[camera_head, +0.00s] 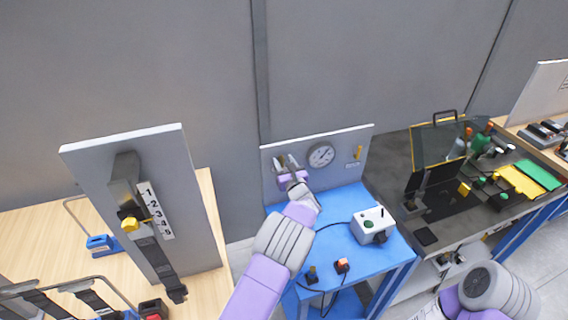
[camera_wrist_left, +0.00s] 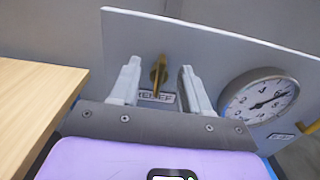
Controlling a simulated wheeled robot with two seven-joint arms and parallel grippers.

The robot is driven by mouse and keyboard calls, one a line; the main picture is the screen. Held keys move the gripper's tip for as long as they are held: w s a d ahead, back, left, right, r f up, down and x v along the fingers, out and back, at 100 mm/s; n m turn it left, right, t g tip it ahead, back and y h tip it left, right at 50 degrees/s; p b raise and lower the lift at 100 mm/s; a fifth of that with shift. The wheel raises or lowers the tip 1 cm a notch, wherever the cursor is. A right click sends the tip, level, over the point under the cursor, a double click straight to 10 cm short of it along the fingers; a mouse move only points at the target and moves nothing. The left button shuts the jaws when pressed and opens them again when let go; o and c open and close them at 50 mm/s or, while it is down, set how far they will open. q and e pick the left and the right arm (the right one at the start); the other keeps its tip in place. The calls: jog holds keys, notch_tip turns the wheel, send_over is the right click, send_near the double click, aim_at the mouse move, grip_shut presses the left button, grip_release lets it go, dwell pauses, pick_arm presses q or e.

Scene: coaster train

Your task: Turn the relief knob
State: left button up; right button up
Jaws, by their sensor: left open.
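The relief knob (camera_wrist_left: 158,73) is a small brass-coloured handle on a grey upright panel (camera_wrist_left: 215,50), above a label reading RELIEF (camera_wrist_left: 156,96). In the left wrist view it shows between the two fingers of my left gripper (camera_wrist_left: 157,82), which is open, with a gap on both sides. In the head view my left gripper (camera_head: 288,163) is in front of the panel's left part and hides the knob. I cannot tell how far the fingertips are from the panel. My right gripper is not in view; part of my right arm shows at the lower right.
A round gauge (camera_head: 321,155) and a yellow handle (camera_head: 358,153) sit on the panel to the right. The blue table (camera_head: 340,205) below bears a white control box (camera_head: 373,226) and a cable. A wooden table (camera_head: 205,215) with a numbered lever panel (camera_head: 100,165) stands left.

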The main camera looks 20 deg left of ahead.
pick_arm(q)
jog(key=shift+c, duration=0.3)
grip_shut()
jog(key=shift+f+n+b, duration=0.2)
jog(key=shift+n+b, duration=0.1)
jog(key=shift+b, duration=0.4)
jog(key=n+b, duration=0.3)
jog(key=b, duration=0.3)
jog(key=n+b, duration=0.4)
jog(key=b, duration=0.3)
jog(key=shift+s+a+f, duration=0.1)
jog(key=shift+a, duration=0.05)
jog(key=shift+n+b, duration=0.7)
jog(key=shift+b, duration=0.45)
jog(key=shift+r, duration=0.2)
